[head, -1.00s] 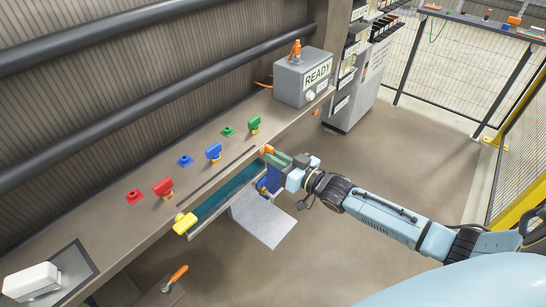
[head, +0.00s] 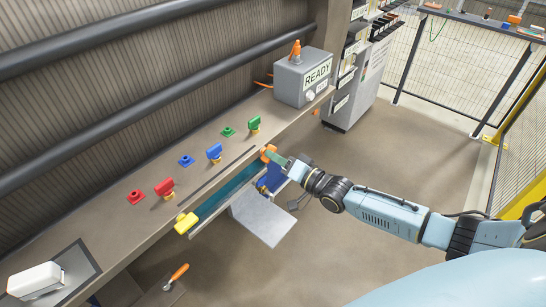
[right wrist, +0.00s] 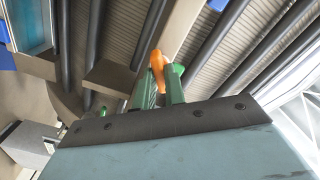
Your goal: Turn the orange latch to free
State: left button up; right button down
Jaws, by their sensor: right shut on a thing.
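The orange latch (head: 268,152) sits at the right end of the teal-lined channel (head: 228,190) along the bench's front edge. My right gripper (head: 277,158) reaches it from the right, and its green fingers are closed on the latch. In the right wrist view the orange latch (right wrist: 157,68) stands between the two green fingertips (right wrist: 160,84). The fingers hide part of the latch in both views. My left gripper is not in view.
A grey box marked READY (head: 304,77) stands on the bench behind. Red (head: 164,188), blue (head: 214,152) and green (head: 254,123) handles line the bench top. A yellow piece (head: 185,223) is at the channel's left end. A grey plate (head: 262,218) lies below the gripper.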

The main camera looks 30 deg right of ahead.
jog(key=shift+m, duration=0.3)
jog(key=m+b, duration=0.1)
jog(key=m, duration=0.3)
jog(key=shift+m, duration=0.4)
jog(key=shift+f+m+b, duration=0.1)
jog(key=shift+m+b, duration=0.35)
jog(key=shift+m, duration=0.45)
jog(key=c, duration=1.3)
grip_release()
